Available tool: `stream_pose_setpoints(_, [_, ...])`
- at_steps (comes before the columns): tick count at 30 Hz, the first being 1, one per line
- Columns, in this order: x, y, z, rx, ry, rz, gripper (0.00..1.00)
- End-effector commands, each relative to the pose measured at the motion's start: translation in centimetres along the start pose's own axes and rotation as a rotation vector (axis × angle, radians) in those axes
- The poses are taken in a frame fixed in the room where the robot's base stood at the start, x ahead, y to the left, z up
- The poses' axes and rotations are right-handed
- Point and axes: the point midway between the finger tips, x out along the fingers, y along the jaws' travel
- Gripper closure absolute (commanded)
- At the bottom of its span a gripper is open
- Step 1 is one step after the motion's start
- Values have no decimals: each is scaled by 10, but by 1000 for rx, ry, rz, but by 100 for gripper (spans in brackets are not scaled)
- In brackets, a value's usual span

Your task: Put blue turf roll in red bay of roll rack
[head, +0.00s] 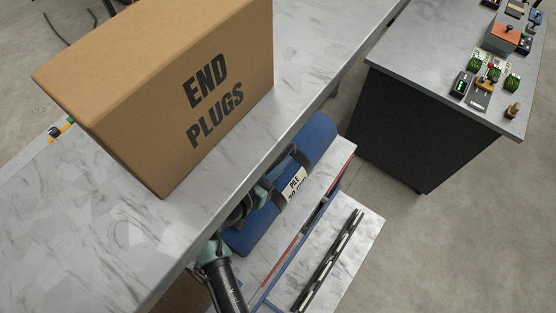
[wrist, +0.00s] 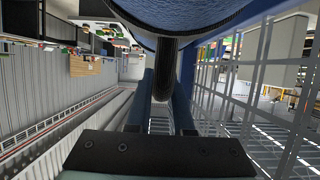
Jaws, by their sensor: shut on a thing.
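The blue turf roll (head: 317,136) lies lengthwise beside the bench edge in the head view, with a white pile label (head: 293,184) and dark bands. Its underside fills the top of the wrist view (wrist: 200,14). My gripper (wrist: 163,78) is shut on a dark handle-like part of the roll; in the head view it is partly hidden by the bench and roll. The roll rack (head: 325,185) has pale marbled shelves and a blue frame. A red strip (head: 308,233) runs along its upper shelf edge, close to the roll. I cannot tell whether the roll touches the shelf.
A big cardboard box (head: 165,85) marked END PLUGS stands on the marbled bench (head: 70,220), above and left of the roll. A lower shelf carries a dark slotted rail (head: 328,260). A dark cabinet (head: 420,125) with small devices stands at right. Open floor lies at lower right.

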Motion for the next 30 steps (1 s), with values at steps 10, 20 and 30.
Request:
stream_pose_setpoints(10, [4,-2,10,4,6,-5,100])
stream_pose_setpoints(20, [6,-1,15,1,0,-3,68])
stream_pose_setpoints(30, [6,-1,15,1,0,-3,50])
